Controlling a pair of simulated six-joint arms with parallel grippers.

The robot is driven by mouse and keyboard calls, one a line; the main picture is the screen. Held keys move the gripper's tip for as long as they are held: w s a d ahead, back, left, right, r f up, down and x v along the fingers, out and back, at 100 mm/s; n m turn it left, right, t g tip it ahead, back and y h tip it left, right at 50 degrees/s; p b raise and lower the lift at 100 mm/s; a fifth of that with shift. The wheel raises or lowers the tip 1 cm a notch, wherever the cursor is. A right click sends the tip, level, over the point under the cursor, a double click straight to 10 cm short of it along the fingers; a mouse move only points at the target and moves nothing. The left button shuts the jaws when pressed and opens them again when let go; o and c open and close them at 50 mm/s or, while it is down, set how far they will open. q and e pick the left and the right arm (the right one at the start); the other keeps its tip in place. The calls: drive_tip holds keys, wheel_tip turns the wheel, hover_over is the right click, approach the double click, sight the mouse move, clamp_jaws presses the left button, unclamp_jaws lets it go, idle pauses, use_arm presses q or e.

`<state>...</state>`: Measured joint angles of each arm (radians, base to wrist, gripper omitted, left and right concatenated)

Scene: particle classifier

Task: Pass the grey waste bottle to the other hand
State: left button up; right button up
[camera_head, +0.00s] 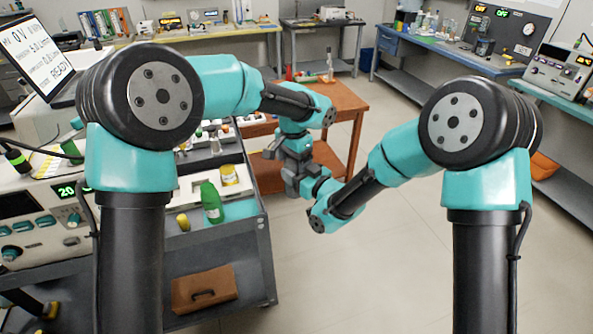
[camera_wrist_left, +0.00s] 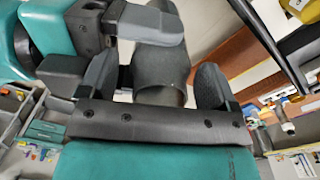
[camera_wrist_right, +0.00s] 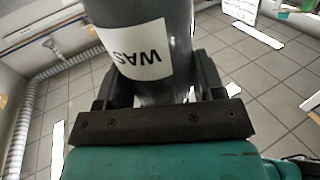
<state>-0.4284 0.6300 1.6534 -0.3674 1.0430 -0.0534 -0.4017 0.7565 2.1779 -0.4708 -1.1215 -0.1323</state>
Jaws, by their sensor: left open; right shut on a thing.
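The grey waste bottle (camera_wrist_right: 150,60) shows in the right wrist view, with a white label reading "WAS". My right gripper (camera_wrist_right: 158,88) is shut on it. In the left wrist view the grey bottle (camera_wrist_left: 160,72) stands between the fingers of my left gripper (camera_wrist_left: 157,82). The left fingers are open, one on each side of it; I cannot tell whether they touch it. Part of my right gripper shows close by at the top left of that view. In the head view both grippers meet near the centre, where the bottle is hard to tell from them.
A red-brown table (camera_head: 347,100) stands behind the grippers. The floor (camera_head: 390,262) below and to the right is clear.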

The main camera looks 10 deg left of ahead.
use_arm(q)
wheel_tip(320, 180, up, 12)
drive_tip(key=shift+f, duration=0.2)
drive_tip(key=shift+a+f, duration=0.1)
idle(0.3)
drive_tip(key=a+f+n, duration=0.5)
drive_tip(key=a+f, duration=0.6)
drive_tip(key=f, duration=0.1)
drive_tip(key=s+a+f+n+h, duration=0.2)
drive_tip(key=s+f, duration=1.1)
drive_tip(key=f, duration=0.4)
drive_tip(key=s+a+f+n+h, duration=0.1)
drive_tip(key=s+f+n, duration=0.1)
drive_tip(key=s+f, duration=1.1)
wheel_tip(320, 180, down, 5)
drive_tip(key=shift+s+a+f+n+t+h, duration=0.15)
drive_tip(key=shift+s+a+n+t+h, duration=0.25)
